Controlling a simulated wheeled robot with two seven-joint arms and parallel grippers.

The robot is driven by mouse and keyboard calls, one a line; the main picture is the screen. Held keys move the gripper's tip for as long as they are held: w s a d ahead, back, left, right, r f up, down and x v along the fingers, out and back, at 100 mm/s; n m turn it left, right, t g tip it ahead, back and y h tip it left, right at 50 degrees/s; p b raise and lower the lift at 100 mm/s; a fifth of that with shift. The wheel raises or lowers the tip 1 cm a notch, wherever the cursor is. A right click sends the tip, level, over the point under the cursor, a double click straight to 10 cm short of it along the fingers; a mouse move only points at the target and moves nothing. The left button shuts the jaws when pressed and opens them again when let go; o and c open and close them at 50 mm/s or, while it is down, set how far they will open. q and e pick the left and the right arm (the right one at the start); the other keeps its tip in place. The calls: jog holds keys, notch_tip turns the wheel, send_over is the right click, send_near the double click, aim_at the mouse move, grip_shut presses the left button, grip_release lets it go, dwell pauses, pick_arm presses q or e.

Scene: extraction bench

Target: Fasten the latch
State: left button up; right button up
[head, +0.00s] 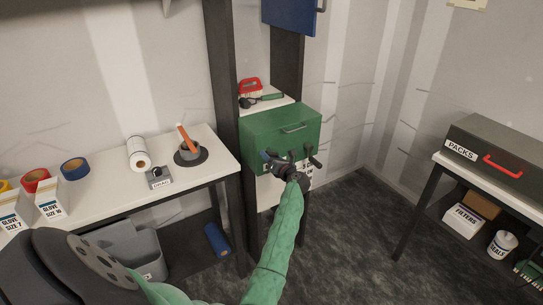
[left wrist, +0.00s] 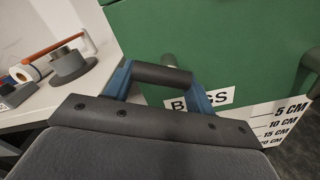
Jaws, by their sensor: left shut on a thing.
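A short post shows behind the bar. Another dark lever (head: 311,156) sits to the right. Whether the latch is engaged cannot be told. My right gripper is out of view.
A dark upright post (head: 224,100) stands left of the box. The left bench (head: 110,180) holds tape rolls, a paper roll and a pot with an orange-handled tool. A PACKS case (head: 490,155) sits on the right bench. The floor between is clear.

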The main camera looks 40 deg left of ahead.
pick_arm(q)
jog(key=m+p, duration=0.2)
jog(key=r+m+p, duration=0.1)
jog(key=m+p, duration=0.1)
jog(key=m, duration=0.1)
jog(key=shift+m, duration=0.3)
jog(key=m+p, duration=0.2)
jog(key=m, duration=0.1)
jog(key=m+p, duration=0.3)
jog(key=m, duration=0.1)
jog(key=shift+w+d+r, duration=0.1)
jog(key=shift+w+d, duration=0.05)
jog(key=shift+w, duration=0.05)
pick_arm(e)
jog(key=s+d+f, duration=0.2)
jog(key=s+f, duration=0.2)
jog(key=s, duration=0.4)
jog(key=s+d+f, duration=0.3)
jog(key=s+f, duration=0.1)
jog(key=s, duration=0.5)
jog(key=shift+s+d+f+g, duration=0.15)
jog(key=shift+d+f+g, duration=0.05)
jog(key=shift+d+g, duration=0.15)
pick_arm(q)
jog(key=o, duration=1)
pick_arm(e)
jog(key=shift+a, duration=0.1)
